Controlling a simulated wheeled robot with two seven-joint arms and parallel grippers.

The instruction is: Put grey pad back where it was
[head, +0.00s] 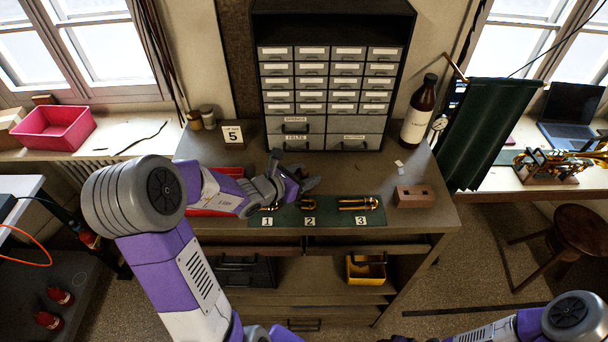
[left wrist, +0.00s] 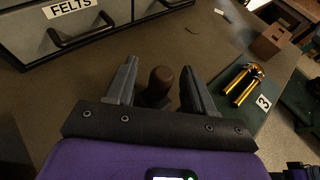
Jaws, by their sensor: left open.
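I cannot clearly pick out the grey pad. A small dark flat piece (left wrist: 192,30) lies on the bench in the left wrist view; I cannot tell if it is the pad. Small pale pieces (head: 399,164) lie near the back right of the bench in the head view. My left gripper (head: 294,173) is open above the bench, in front of the drawer marked FELTS (head: 296,144). In the left wrist view a brown rounded knob (left wrist: 161,78) shows between the open fingers (left wrist: 155,88); I cannot tell if they touch it. My right gripper is out of view.
A green mat (head: 330,217) with brass parts and number cards lies along the bench front. A brown block (head: 413,196) stands to its right, a brown bottle (head: 418,112) behind. A red tray (head: 216,206) is partly hidden by my left arm. The bench's right middle is mostly clear.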

